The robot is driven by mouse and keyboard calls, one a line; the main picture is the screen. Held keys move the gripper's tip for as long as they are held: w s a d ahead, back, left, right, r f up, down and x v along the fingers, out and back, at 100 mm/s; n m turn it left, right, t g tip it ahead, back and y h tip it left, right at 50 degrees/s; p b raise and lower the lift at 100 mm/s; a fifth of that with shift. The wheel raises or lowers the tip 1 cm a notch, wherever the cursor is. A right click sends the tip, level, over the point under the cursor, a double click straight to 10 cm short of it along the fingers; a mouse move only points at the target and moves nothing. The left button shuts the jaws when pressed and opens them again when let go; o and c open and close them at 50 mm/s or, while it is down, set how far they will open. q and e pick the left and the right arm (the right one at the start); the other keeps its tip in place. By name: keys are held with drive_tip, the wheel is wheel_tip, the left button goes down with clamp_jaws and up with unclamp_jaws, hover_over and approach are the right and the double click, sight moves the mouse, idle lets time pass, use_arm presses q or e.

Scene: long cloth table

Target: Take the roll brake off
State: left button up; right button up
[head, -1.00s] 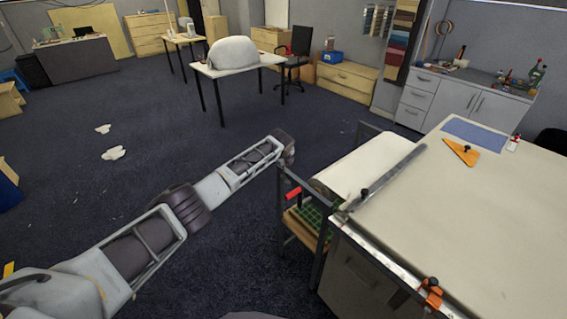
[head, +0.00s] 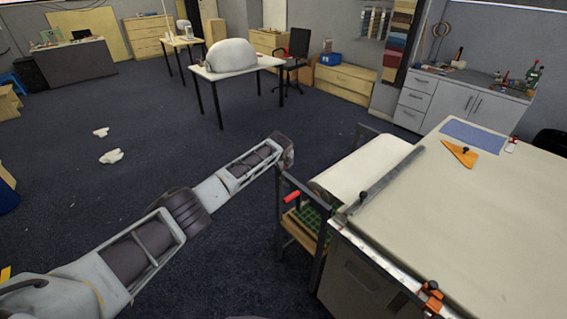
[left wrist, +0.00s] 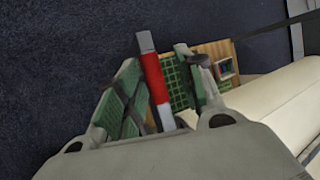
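The roll brake is a lever with a red grip (head: 292,196) on the near side of the roll stand, at the left end of the table. In the left wrist view its red grip (left wrist: 156,78) has grey ends and stands between the fingers. My left gripper (left wrist: 157,57) is open, one finger on each side of the lever, with no clear sign of grasping. My right gripper is not in view.
A pale cloth roll (head: 366,165) lies on the stand beside the lever. A green gridded mat (head: 309,219) sits on a shelf below. The cloth table (head: 480,220) carries a metal bar (head: 385,180), an orange tool (head: 460,154) and an orange clamp (head: 430,297).

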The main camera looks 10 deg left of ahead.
use_arm(q)
drive_tip(key=shift+s+r, duration=0.1)
drive_tip(key=shift+r, duration=0.05)
drive_tip(key=v, duration=1.1)
drive_tip(key=shift+s+r, duration=0.2)
drive_tip(key=shift+r, duration=0.05)
idle(0.7)
idle(0.4)
